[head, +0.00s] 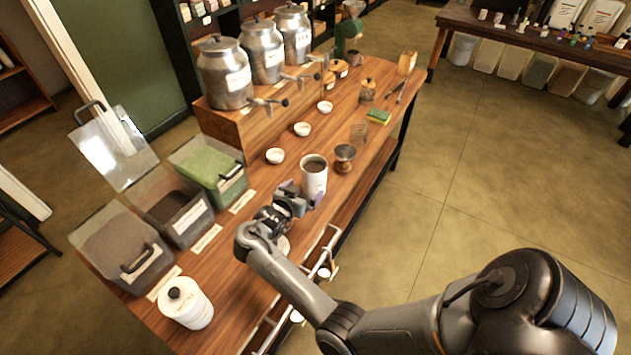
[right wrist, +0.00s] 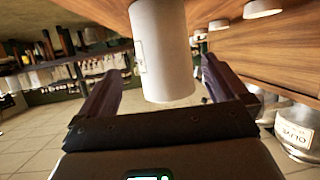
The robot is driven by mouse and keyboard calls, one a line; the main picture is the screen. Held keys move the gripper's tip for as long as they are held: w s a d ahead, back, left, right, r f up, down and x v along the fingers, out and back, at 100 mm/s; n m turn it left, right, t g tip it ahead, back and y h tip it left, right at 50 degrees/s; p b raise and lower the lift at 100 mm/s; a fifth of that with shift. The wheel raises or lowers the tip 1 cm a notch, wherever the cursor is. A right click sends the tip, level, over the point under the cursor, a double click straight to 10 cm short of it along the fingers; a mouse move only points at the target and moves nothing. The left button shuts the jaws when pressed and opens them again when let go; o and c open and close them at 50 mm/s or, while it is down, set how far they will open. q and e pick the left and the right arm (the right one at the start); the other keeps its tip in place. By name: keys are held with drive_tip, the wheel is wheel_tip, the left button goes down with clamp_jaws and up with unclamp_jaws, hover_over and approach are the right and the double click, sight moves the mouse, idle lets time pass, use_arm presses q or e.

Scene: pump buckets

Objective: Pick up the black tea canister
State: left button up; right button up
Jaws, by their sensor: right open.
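A white cylindrical canister (head: 314,182) with a dark fill at its open top stands upright on the wooden counter in the head view. Whether its label says black tea cannot be read. My right gripper (head: 299,197) is low beside it, on its near side. In the right wrist view the white canister (right wrist: 163,55) shows between the two spread fingers of my right gripper (right wrist: 160,80), with gaps on both sides. It is not gripped. A second white canister (head: 187,305), with a lid and black knob, stands at the counter's near left. My left gripper is not in view.
Bins of dark and green leaves (head: 207,165) line the counter's left side. Small white bowls (head: 275,156) and a brown-and-metal cup (head: 345,157) stand close to the canister. Large metal urns (head: 224,75) sit on a raised wooden box (head: 237,120). The floor at right is clear.

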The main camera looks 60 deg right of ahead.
sight(309, 184)
drive_tip(key=shift+x, duration=3.5)
drive_tip(key=shift+w+a, duration=0.1)
drive_tip(key=shift+w, duration=0.05)
drive_tip(key=c, duration=1.1)
drive_tip(key=shift+r, duration=0.1)
